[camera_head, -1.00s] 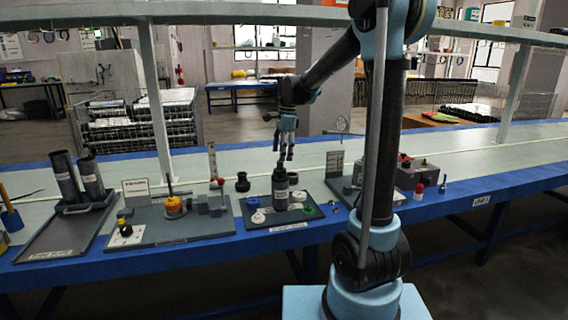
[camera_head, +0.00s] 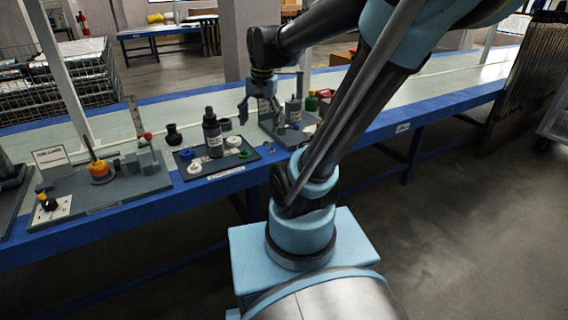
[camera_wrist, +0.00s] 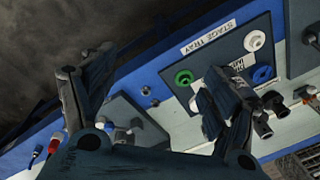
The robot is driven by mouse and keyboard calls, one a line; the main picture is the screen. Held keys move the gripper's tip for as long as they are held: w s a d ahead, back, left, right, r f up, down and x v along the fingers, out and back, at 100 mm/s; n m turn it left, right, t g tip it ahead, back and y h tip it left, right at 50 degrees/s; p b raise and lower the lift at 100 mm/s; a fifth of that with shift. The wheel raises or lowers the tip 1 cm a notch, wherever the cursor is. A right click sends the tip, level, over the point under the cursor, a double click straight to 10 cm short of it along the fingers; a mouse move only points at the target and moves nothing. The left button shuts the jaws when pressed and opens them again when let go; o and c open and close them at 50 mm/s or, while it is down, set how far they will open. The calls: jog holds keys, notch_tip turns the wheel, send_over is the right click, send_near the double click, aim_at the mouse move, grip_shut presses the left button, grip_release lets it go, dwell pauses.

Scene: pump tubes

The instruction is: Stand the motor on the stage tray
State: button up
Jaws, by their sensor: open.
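A dark cylinder with a pale label, which looks like the motor (camera_head: 213,140), stands upright on the stage tray (camera_head: 218,172). My gripper (camera_head: 260,115) is open and empty, to the right of the cylinder and apart from it, above the fixture to its right. In the wrist view my open fingers (camera_wrist: 158,85) spread wide, and the stage tray (camera_wrist: 210,54) shows with its label. The right finger covers part of that tray; a bit of lettering shows beside it, and the cylinder is mostly hidden there.
White rings (camera_head: 194,168) and a green ring (camera_head: 244,154) lie on the tray around the cylinder. A dark knobbed part (camera_head: 173,135) stands behind it. A fixture with an orange part (camera_head: 100,174) is to the left. Another fixture (camera_head: 290,133) holds a small grey cylinder.

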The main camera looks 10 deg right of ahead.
jog(key=s+d+f+n+t, duration=0.1)
jog(key=s+d+f+n, duration=0.4)
jog(key=s+f, duration=0.4)
jog(key=shift+s+f+n+h, duration=0.3)
jog(key=shift+s+f+n, duration=0.15)
jog(key=shift+s, duration=0.9)
jog(key=shift+d, duration=0.1)
